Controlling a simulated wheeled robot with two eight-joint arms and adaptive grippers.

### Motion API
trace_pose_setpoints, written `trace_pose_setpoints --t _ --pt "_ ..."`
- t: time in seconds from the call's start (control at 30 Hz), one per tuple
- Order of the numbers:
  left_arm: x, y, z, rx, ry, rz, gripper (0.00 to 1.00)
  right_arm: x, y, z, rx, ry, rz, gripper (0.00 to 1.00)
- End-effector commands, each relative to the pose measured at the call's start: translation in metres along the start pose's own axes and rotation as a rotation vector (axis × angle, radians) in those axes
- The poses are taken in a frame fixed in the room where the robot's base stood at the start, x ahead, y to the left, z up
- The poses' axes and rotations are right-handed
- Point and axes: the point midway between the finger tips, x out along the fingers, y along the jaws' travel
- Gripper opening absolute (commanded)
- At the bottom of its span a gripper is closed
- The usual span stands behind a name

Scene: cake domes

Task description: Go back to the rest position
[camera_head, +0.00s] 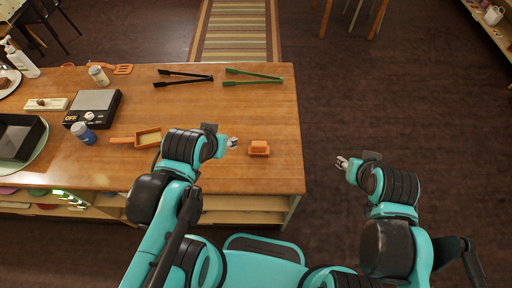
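Black tongs (184,77) and green tongs (253,77) lie at the back of the table. The floor to the right is clear.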

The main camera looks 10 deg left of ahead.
Motion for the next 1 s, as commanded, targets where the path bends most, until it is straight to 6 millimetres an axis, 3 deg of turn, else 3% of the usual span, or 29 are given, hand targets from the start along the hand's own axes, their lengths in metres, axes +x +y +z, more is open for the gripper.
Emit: trace_pose_setpoints --t 0.17,0.57,1.0 --pt "0.008 0.000 0.005 0.000 0.000 0.000 0.42 0.008 0.000 0.005 0.000 0.000 0.000 0.40" --pt "0.083 0.000 0.059 0.000 0.000 0.000 0.42 0.083 0.000 0.059 0.000 0.000 0.000 0.40" --pt "0.082 0.000 0.058 0.000 0.000 0.000 0.42 0.082 0.000 0.058 0.000 0.000 0.000 0.40"
